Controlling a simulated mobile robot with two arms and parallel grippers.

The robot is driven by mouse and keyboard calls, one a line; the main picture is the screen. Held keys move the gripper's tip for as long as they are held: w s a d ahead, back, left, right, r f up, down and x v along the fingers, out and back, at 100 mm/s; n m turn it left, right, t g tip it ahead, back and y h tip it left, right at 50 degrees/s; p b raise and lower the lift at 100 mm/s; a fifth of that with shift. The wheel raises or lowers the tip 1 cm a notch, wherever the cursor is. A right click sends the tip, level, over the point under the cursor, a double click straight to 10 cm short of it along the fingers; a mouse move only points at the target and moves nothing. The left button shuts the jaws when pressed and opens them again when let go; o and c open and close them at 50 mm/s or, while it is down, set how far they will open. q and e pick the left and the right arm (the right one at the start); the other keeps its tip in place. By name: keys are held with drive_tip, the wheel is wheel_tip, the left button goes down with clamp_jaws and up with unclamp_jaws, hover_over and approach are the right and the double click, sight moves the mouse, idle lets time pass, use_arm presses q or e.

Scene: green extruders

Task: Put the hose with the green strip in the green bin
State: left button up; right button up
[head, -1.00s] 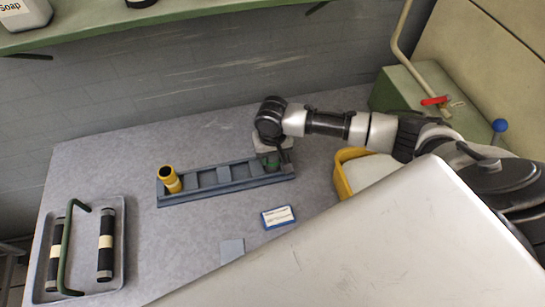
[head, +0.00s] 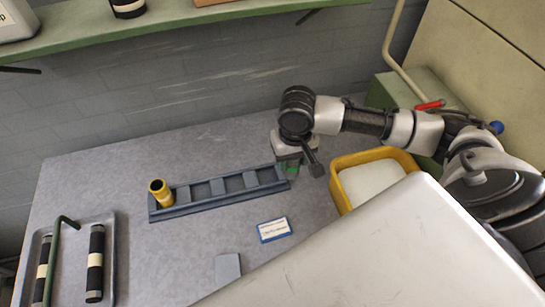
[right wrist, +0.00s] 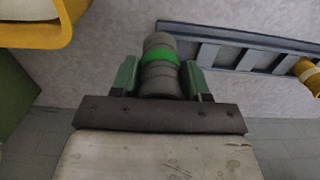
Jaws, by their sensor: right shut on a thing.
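The hose with the green strip is a short grey cylinder with a bright green band; it shows clearly in the right wrist view (right wrist: 160,66). My right gripper (right wrist: 162,82) is shut on it, with a green finger on each side. In the head view my right gripper (head: 291,162) is by the right end of the blue-grey rack (head: 215,202), and the hose is mostly hidden there. In the wrist view the hose appears beside the rack. I cannot make out a bin that is clearly green. My left gripper is not in view.
A yellow-rimmed bin (head: 341,188) with a pale inside is right of the gripper. A grey tray (head: 72,226) with black rollers is far left. A blue-white card (head: 273,230) lies in front. A pale panel covers the lower right.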

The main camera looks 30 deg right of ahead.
drive_tip(key=s+d+r, duration=0.1)
drive_tip(key=s, duration=0.1)
drive_tip(key=s+d+r+p, duration=0.1)
drive_tip(key=s+r, duration=0.1)
drive_tip(key=shift+d+r, duration=0.1)
drive_tip(key=shift+r, duration=0.1)
idle(0.4)
